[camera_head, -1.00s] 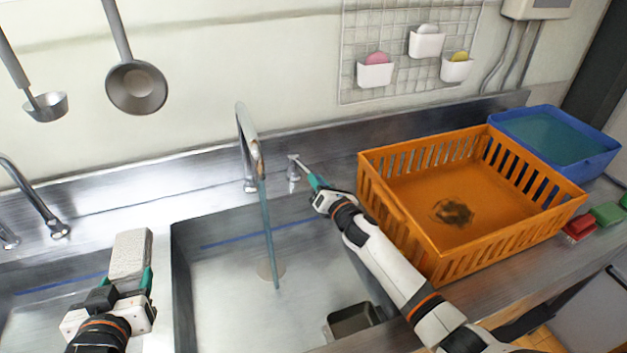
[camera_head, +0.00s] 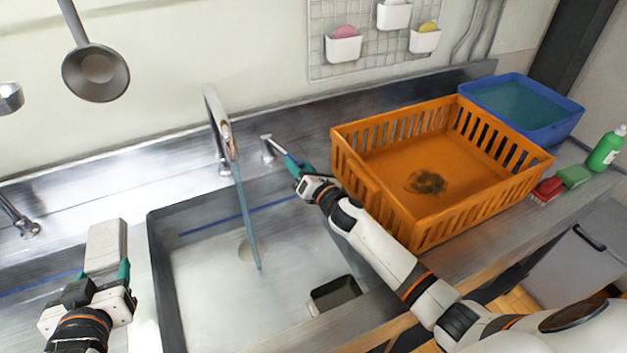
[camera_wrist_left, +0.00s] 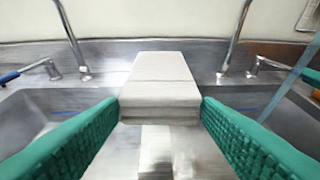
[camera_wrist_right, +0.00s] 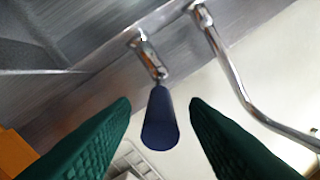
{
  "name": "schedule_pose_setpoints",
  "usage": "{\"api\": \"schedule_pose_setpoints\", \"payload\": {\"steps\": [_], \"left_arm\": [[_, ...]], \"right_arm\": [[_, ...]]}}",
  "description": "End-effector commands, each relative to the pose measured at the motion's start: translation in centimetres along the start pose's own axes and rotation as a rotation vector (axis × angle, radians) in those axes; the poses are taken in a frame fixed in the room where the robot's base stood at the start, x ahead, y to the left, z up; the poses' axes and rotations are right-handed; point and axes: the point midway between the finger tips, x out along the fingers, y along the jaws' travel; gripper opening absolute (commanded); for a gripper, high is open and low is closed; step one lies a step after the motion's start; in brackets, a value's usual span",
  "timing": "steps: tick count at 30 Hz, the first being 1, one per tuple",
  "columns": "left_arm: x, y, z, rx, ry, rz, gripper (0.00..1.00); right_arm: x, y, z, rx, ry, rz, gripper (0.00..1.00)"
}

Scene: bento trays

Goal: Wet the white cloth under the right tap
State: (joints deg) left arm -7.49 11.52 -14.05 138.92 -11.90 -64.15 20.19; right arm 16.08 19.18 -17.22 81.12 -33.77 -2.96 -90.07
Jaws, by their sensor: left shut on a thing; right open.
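The white cloth (camera_head: 107,243) is a folded block in my left gripper (camera_head: 104,271), over the divider left of the right basin. The left wrist view shows the cloth (camera_wrist_left: 160,80) between both fingers. The right tap (camera_head: 218,122) has a bluish stream of water (camera_head: 247,215) falling into the basin (camera_head: 205,275). The cloth is well left of the stream, not touching it. My right gripper (camera_head: 298,168) is open at the tap's lever. In the right wrist view the lever's blue handle (camera_wrist_right: 160,120) lies between the open fingers, with gaps on both sides.
An orange crate (camera_head: 435,235) stands right of the basin, close to my right arm. A blue tub (camera_head: 572,125), red sponge (camera_head: 547,190), green sponge (camera_head: 574,176) and green bottle (camera_head: 606,150) are farther right. The left tap (camera_head: 15,213) stands at the left edge.

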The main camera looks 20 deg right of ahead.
Motion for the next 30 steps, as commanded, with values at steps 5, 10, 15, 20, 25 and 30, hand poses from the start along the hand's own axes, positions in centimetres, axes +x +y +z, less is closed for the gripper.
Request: {"api": "schedule_pose_setpoints", "payload": {"steps": [5,10,15,20,25,30], "left_arm": [[0.1,0.0,-0.4,0.000,0.000,0.000,0.36],[0.3,0.0,-0.7,0.000,0.000,0.000,0.36],[0.3,0.0,-0.8,0.000,-0.001,0.000,0.36],[0.3,0.0,-0.8,0.000,-0.001,0.000,0.36],[0.3,0.0,-0.8,0.000,-0.001,0.000,0.36],[0.3,0.0,-0.8,0.000,-0.001,0.000,0.36]], "right_arm": [[-4.2,0.2,0.2,-0.001,-0.002,0.001,0.41],[-7.2,0.1,0.2,0.000,-0.002,0.001,0.41],[-8.6,0.1,0.0,0.000,0.000,0.001,0.41],[-8.8,0.0,-0.1,0.000,0.001,0.000,0.41],[-8.8,0.0,-0.1,0.000,0.001,0.000,0.41],[-8.8,0.0,0.0,0.000,0.001,0.000,0.41]]}}
